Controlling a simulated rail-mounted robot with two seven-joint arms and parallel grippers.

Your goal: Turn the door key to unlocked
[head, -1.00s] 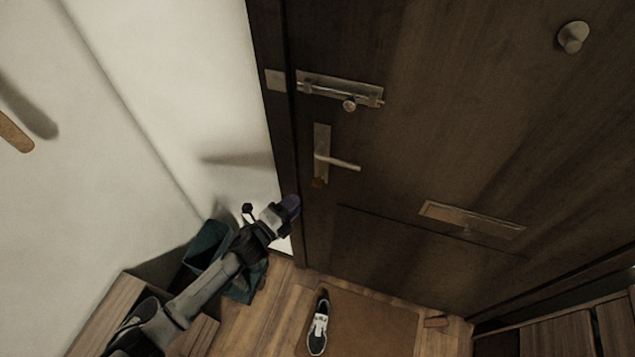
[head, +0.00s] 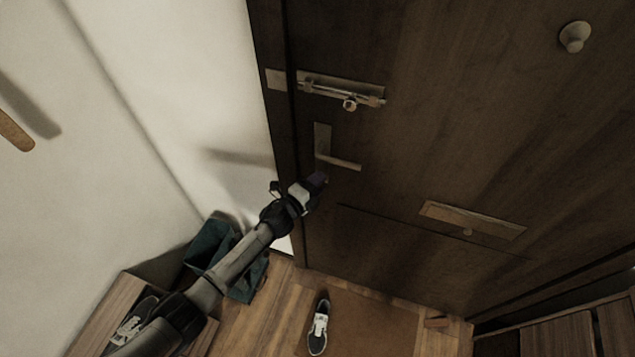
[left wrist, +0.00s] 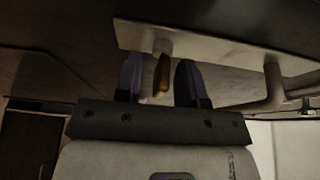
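The brass-coloured door key (left wrist: 162,76) sticks out of the lock plate (left wrist: 220,58) in the left wrist view. My left gripper (left wrist: 159,82) is open, with one purple finger on each side of the key and a visible gap to each. In the head view my left gripper (head: 318,181) is at the lower end of the lock plate (head: 322,138), just below the door handle (head: 342,163). There it hides nearly all of the key. My right gripper is in neither view.
A sliding bolt (head: 345,90) sits above the handle on the dark door (head: 440,130). A letter flap (head: 472,222) is lower right, and a round knob (head: 574,37) upper right. A shoe (head: 319,328) lies on the floor. A teal bin (head: 208,246) stands by the wall.

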